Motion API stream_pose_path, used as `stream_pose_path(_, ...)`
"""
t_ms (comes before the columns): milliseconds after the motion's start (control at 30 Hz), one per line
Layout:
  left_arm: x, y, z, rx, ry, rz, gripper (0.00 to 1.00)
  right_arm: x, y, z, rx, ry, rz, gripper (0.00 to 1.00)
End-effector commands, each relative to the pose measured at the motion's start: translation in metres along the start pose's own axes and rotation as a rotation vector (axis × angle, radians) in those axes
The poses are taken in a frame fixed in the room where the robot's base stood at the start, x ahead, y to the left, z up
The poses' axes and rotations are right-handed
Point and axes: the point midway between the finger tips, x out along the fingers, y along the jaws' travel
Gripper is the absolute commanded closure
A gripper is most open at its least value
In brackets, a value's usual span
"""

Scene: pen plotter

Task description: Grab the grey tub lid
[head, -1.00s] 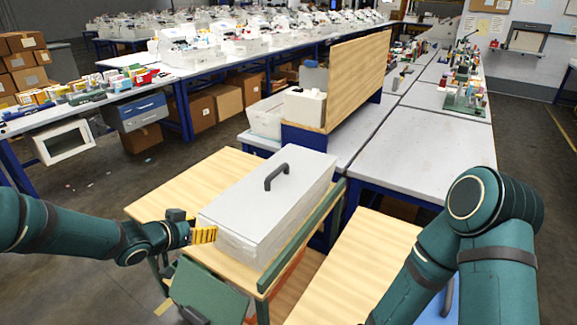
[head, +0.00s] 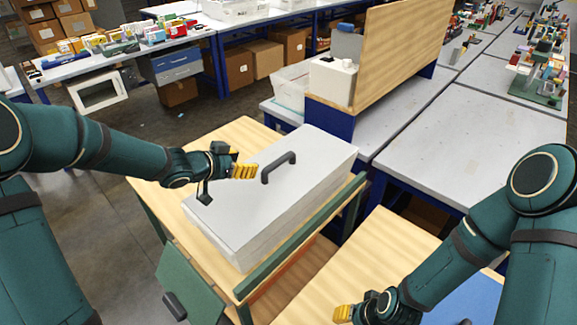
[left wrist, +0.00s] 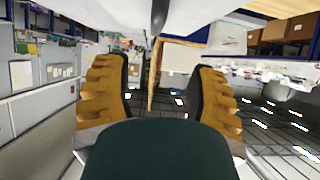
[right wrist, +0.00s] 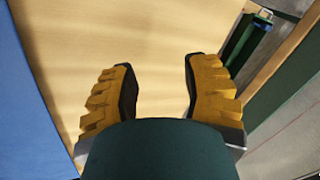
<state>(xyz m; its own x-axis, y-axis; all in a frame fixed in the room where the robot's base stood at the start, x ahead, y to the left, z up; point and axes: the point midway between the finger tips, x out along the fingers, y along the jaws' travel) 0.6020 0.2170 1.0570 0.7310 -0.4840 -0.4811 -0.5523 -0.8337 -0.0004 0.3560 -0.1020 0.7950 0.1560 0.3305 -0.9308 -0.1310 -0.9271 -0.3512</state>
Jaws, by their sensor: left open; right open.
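The grey tub lid (head: 245,207) lies flat on the clear tub (head: 225,246), which stands on a wooden-topped table. Its dark arched handle (head: 278,167) rises from the middle of the lid. My left gripper (head: 246,171) is open and empty, just left of the handle and apparently above the lid. In the left wrist view the dark handle (left wrist: 160,14) shows at the top, ahead of the open fingers (left wrist: 158,72) and not between them. My right gripper (head: 343,313) is low at the bottom of the head view; the right wrist view shows its fingers (right wrist: 158,70) open and empty.
A green rail (head: 300,238) runs along the table's right side. A second wooden surface (head: 345,270) lies to the right, below my right arm. Behind the tub stand an upright wooden panel (head: 385,58) and a white box (head: 333,80) on a grey bench (head: 450,130).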

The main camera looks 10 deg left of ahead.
Motion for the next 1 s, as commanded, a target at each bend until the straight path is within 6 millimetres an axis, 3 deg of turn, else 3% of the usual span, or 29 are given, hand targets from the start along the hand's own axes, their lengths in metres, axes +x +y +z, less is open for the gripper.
stream_pose_path(400, 0.067, 0.002, 0.003, 0.001, -0.001, 0.003, 0.43, 0.021, 0.008, 0.010, -0.006, -0.019, -0.002, 0.53)
stream_pose_path(733, 0.093, 0.003, 0.001, 0.001, 0.000, 0.002, 0.43, 0.028, 0.010, 0.013, -0.009, -0.027, -0.003, 0.53)
stream_pose_path(1000, 0.130, 0.006, 0.002, 0.000, 0.000, 0.001, 0.43, 0.042, 0.016, 0.016, -0.011, -0.030, -0.003, 0.53)
